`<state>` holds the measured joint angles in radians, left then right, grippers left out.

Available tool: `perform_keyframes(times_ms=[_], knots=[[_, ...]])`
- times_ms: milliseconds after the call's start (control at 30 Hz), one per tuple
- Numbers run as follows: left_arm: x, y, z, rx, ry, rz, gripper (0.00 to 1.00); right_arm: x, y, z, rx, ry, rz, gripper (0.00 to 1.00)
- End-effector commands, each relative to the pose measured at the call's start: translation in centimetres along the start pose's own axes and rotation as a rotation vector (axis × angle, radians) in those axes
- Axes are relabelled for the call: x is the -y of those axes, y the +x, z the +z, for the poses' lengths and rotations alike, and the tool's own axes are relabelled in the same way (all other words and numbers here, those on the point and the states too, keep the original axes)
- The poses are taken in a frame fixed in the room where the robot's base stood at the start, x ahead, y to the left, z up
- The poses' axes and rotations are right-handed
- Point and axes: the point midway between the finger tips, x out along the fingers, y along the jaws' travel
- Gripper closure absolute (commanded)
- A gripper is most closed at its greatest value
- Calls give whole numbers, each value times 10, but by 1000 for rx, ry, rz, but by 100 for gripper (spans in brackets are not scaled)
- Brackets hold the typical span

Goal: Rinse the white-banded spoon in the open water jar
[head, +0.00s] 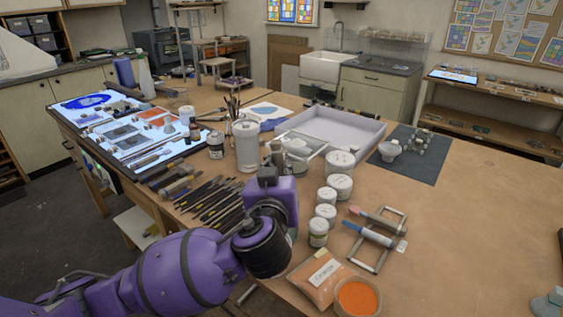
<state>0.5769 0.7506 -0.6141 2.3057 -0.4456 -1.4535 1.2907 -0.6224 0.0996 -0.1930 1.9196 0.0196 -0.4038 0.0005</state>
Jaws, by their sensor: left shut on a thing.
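My left gripper (272,180) is purple and black and reaches in from the lower left above the table. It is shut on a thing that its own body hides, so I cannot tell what. A tall clear jar (246,148) stands just behind and left of the gripper. Whether it is the open water jar is unclear. Another clear vessel (297,150) stands behind the gripper and is partly covered by it. I cannot make out a white band on any spoon. My right gripper is not in view.
Several white-lidded jars (326,212) stand right of the gripper. A metal rack (389,218) holds a blue-handled tool (368,235). An orange bowl (357,296) and packet (320,278) lie in front. Many brushes (205,202) lie left. A pale tray (350,143) is behind. Table room is free at right.

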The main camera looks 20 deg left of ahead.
Motion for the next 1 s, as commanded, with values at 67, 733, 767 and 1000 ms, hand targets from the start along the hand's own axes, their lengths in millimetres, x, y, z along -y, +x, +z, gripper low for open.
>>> perform_keyframes(times_ms=[67,733,767,1000], knots=[[3,3,20,12,4,-1,100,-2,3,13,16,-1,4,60],[3,9,69,3,-1,0,100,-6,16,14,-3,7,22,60],[3,9,69,2,-1,0,100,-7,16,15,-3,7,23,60],[3,9,68,1,-1,0,100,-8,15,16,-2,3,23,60]])
